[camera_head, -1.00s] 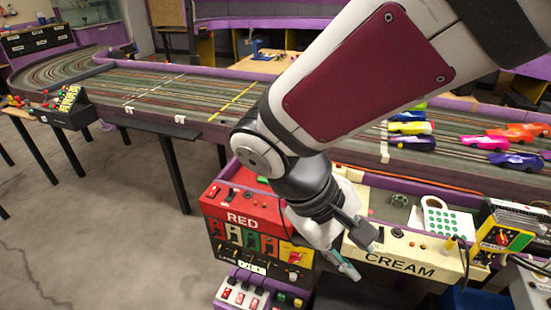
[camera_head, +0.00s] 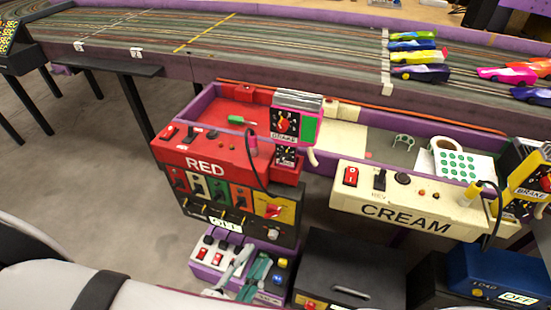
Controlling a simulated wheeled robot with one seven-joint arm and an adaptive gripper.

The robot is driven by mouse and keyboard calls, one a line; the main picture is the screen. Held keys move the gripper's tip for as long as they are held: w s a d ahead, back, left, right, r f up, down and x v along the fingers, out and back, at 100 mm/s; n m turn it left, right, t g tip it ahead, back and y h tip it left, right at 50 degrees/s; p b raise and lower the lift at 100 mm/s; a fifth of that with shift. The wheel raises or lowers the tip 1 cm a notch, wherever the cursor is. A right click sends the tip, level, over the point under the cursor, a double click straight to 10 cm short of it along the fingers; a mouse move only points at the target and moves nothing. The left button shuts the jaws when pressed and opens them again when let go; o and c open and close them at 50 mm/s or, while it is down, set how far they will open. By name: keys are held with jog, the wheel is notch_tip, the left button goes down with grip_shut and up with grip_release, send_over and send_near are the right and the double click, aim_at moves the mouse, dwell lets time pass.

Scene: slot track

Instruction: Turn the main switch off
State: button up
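None of the switches is readably marked as the main switch. The purple-edged strip (camera_head: 197,283) below the red station has white and dark sections with small red switches, partly hidden by my gripper. My gripper (camera_head: 248,268) is low over this strip, with a grey finger and a teal finger side by side; contact and the gap between the tips are unclear. A red rocker switch (camera_head: 350,176) is on the CREAM panel (camera_head: 400,208). A black box (camera_head: 350,270) has a small red switch (camera_head: 310,304) at its front edge. An OFF label (camera_head: 226,223) is on the RED station (camera_head: 205,165).
A blue box (camera_head: 485,268) with an OFF label stands at lower right. Cables hang in front of both stations. The slot track (camera_head: 290,60) with toy cars runs behind. A yellow box (camera_head: 530,190) stands at right. Open floor (camera_head: 75,180) is at left.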

notch_tip(320, 180, down, 5)
jog(key=n+t+y+b, duration=0.1)
jog(key=n+t+y, duration=0.1)
jog(key=b, duration=0.3)
send_near(273, 216)
jog(key=x, duration=0.8)
jog(key=shift+f, duration=0.1)
grip_shut()
